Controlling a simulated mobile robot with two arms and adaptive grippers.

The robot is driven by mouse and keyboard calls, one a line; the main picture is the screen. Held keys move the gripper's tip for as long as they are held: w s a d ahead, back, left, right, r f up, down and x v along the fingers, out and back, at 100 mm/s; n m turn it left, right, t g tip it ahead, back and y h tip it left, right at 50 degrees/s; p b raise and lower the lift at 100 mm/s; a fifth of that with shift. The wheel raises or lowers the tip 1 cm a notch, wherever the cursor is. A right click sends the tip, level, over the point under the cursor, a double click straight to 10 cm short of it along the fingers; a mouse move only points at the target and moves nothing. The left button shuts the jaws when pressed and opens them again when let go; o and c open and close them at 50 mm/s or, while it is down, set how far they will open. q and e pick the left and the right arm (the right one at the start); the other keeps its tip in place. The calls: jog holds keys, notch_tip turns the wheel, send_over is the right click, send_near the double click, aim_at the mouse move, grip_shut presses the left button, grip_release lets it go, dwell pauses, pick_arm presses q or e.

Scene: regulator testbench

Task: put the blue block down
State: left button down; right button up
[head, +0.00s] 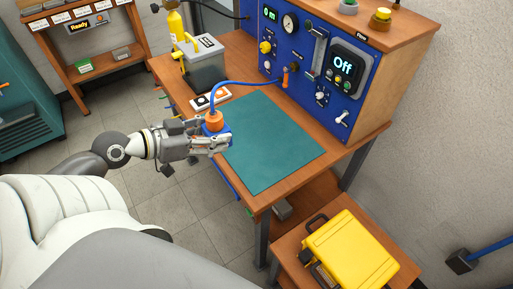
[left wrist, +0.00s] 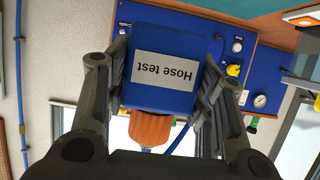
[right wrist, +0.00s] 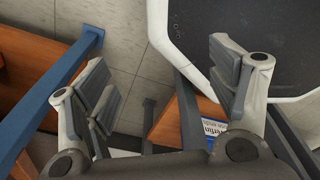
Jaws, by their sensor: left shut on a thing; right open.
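The blue block (head: 225,129) carries a white "Hose test" label in the left wrist view (left wrist: 165,103). An orange fitting (head: 213,121) is on its top, and a blue hose (head: 237,83) runs from there to the blue panel. My left gripper (head: 213,142) is shut on the block, with a finger on either side in the left wrist view. The block is at the left edge of the green mat (head: 270,140); I cannot tell whether it touches the bench. My right gripper (right wrist: 160,88) is open and empty, seen only in the right wrist view.
The wooden bench bears the blue panel (head: 302,75) with gauges and an "Off" display at the back. A grey box (head: 206,72) and a small white button plate (head: 209,100) stand left of the mat. A yellow case (head: 350,252) lies at lower right. The mat is mostly clear.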

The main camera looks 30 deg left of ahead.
pick_arm(q)
jog(key=shift+w+r, duration=0.1)
jog(key=shift+w, duration=0.2)
jog(key=w+f, duration=0.3)
jog(key=w, duration=0.1)
jog(key=w+d+f, duration=0.1)
jog(key=w+f, duration=0.2)
jog(key=w, duration=0.1)
jog(key=w+d+f+p, duration=0.1)
jog(key=w+f, duration=0.1)
jog(key=w, duration=0.2)
jog(key=shift+w+d+f, duration=0.1)
jog(key=shift+w+f, duration=0.15)
jog(key=shift+f, duration=0.15)
jog(key=shift+w+f, duration=0.3)
jog(key=shift+f, duration=0.1)
notch_tip(320, 180, down, 3)
jog(key=shift+w+f, duration=0.15)
pick_arm(e)
jog(key=shift+w+d+r, duration=0.3)
jog(key=shift+w+r, duration=0.1)
jog(key=shift+r, duration=0.05)
